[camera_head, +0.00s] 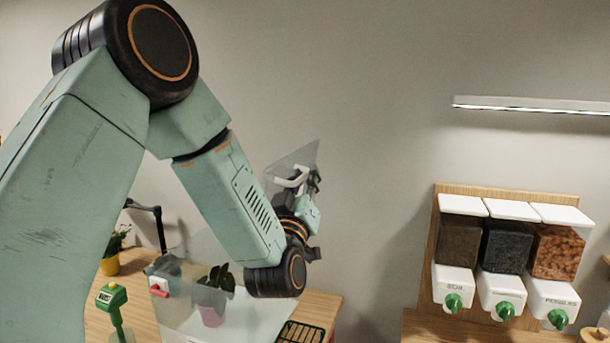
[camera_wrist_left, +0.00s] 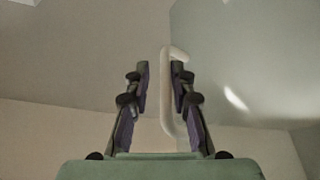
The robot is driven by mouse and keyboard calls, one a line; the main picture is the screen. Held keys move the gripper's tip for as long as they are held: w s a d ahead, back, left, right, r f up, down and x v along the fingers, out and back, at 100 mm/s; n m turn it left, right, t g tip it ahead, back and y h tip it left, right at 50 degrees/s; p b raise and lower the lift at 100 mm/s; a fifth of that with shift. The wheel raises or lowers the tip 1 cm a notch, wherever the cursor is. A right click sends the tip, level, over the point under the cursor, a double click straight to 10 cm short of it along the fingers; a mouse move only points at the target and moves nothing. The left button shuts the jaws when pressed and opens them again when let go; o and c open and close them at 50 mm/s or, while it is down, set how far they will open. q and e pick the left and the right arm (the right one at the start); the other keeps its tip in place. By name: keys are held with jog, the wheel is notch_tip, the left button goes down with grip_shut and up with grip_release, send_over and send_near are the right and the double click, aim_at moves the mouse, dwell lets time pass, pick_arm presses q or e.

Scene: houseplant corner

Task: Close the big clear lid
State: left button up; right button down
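The big clear lid (camera_head: 303,158) is a transparent panel, raised and tilted up behind my left gripper in the head view. It also fills the right side of the left wrist view (camera_wrist_left: 240,75). Its white bar handle (camera_head: 287,182) shows in the wrist view too (camera_wrist_left: 166,95), running between the fingers. My left gripper (camera_head: 313,183) is at the handle with its fingers apart (camera_wrist_left: 160,78). The handle lies close to the right finger, and a gap shows on the left side. The clear case (camera_head: 178,312) stands below on the table. My right gripper is out of view.
A potted plant (camera_head: 212,295) shows through the clear case. A green-handled tool (camera_head: 113,300) and a yellow pot (camera_head: 110,265) stand to the left. A green tray (camera_head: 300,333) lies at the table's front right. Three dispensers (camera_head: 503,255) stand at right, beyond a gap.

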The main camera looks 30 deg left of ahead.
pick_arm(q)
jog(key=shift+s+a+r, duration=0.1)
jog(key=shift+s+a, duration=0.25)
jog(key=shift+a, duration=0.2)
jog(key=shift+c, duration=1)
jog(key=shift+w, duration=0.15)
jog(key=shift+c, duration=0.8)
jog(key=shift+w+d, duration=0.1)
jog(key=shift+d, duration=0.3)
grip_shut()
jog(key=shift+a, duration=0.3)
jog(key=shift+d, duration=0.2)
